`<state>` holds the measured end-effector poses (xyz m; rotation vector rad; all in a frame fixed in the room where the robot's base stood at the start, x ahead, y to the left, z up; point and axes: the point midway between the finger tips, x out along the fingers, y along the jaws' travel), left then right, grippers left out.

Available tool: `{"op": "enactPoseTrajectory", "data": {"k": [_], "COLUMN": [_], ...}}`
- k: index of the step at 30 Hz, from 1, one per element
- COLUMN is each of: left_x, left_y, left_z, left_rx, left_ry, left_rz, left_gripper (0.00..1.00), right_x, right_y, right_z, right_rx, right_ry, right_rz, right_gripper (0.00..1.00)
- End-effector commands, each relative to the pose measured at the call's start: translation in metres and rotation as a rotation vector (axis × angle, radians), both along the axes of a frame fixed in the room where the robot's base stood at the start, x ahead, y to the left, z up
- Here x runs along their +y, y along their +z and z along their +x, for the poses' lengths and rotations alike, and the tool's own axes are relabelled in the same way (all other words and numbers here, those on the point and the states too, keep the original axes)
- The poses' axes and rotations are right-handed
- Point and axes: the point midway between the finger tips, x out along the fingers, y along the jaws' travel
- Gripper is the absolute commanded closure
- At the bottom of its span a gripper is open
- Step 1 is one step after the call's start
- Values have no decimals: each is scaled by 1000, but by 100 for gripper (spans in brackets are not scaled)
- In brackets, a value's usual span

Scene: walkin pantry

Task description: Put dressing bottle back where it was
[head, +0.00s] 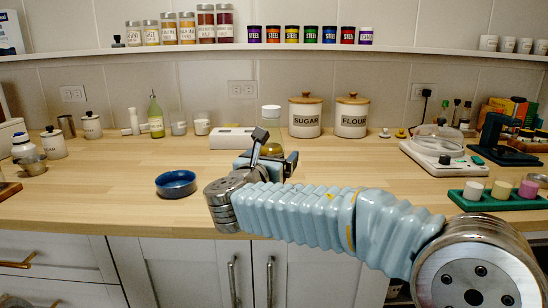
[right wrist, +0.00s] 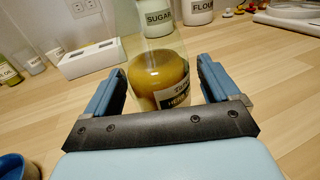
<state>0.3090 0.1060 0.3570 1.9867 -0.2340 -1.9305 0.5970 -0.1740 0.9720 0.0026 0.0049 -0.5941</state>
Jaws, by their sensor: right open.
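The dressing bottle (head: 271,114), clear with a pale cap and golden liquid in its lower part, stands upright on the wooden counter. In the right wrist view the bottle (right wrist: 158,75) has a dark-and-white label, partly readable as "HERB". My right gripper (head: 275,160) is open, with one finger on each side of the bottle. In the right wrist view a gap shows beside the fingers of the gripper (right wrist: 162,78); contact cannot be seen. The arm and gripper hide part of the bottle in the head view. My left gripper is not in view.
A white box (head: 232,138) stands just left of the bottle, with sugar (head: 305,118) and flour (head: 351,118) canisters behind. A blue bowl (head: 176,184) is at front left. A greenish bottle (head: 156,118) stands farther back. A kitchen scale (head: 440,155) is right. The front middle counter is clear.

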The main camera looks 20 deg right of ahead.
Motion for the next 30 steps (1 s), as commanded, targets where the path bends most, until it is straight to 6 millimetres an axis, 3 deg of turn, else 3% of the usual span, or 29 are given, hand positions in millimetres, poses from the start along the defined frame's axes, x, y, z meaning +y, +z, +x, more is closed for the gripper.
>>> {"op": "enactPoseTrajectory", "data": {"k": [9, 15, 30], "left_x": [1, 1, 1], "left_y": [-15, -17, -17], "left_z": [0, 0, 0], "left_rx": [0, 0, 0], "left_ry": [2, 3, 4], "left_rz": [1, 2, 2], "left_gripper": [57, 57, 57], "right_x": [41, 58, 61], "right_y": [-2, -1, 0], "right_z": [-60, -85, -91], "right_rx": [-1, -1, 0], "right_ry": [5, 2, 0], "right_rz": [-1, -1, -1], "right_gripper": [11, 11, 11]}}
